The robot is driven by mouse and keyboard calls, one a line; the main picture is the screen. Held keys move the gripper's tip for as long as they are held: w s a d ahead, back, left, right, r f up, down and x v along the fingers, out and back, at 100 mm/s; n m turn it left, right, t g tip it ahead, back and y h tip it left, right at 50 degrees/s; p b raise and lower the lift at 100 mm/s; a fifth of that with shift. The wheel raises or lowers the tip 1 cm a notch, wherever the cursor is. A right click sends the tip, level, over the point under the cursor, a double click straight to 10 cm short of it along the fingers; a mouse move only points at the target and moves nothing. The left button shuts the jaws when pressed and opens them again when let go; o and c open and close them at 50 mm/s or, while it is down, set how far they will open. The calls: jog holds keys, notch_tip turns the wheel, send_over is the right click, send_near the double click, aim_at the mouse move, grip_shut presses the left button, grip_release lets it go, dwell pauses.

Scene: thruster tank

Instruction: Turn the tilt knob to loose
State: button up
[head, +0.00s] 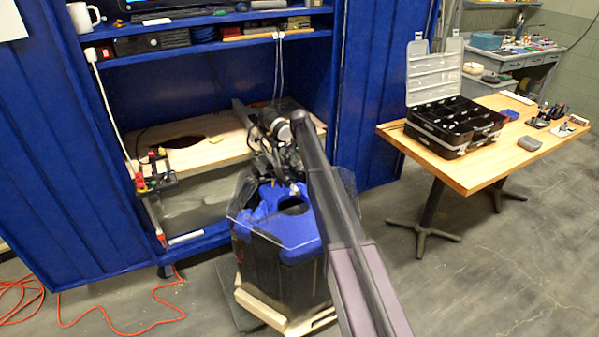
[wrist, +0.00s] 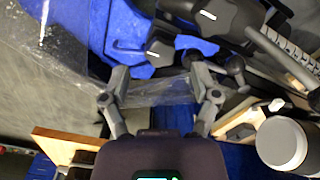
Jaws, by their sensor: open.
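My gripper (wrist: 160,86) is open and empty in the wrist view, its two fingers spread apart. Just beyond the right finger is a small dark round knob-like part (wrist: 233,66) on black hardware. I cannot tell for sure that it is the tilt knob, or how it is set. Black parts with white marks (wrist: 208,16) lie above it. In the head view the dark thruster hardware (head: 268,152) is above the blue-topped tank (head: 300,250), partly hidden by my arm. The gripper's fingers are hard to make out there.
Clear plastic sheeting (head: 345,190) surrounds the tank's top. A wooden bench (head: 215,152) stands behind, inside the blue cabinet. A power strip with plugs (head: 155,182) hangs at left. An orange cord (head: 120,322) lies on the floor. A wooden table (head: 470,172) holds an open toolbox (head: 455,125) at right.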

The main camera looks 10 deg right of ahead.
aim_at(300, 171)
jog(key=shift+f+b, duration=0.9)
jog(key=shift+f, duration=0.3)
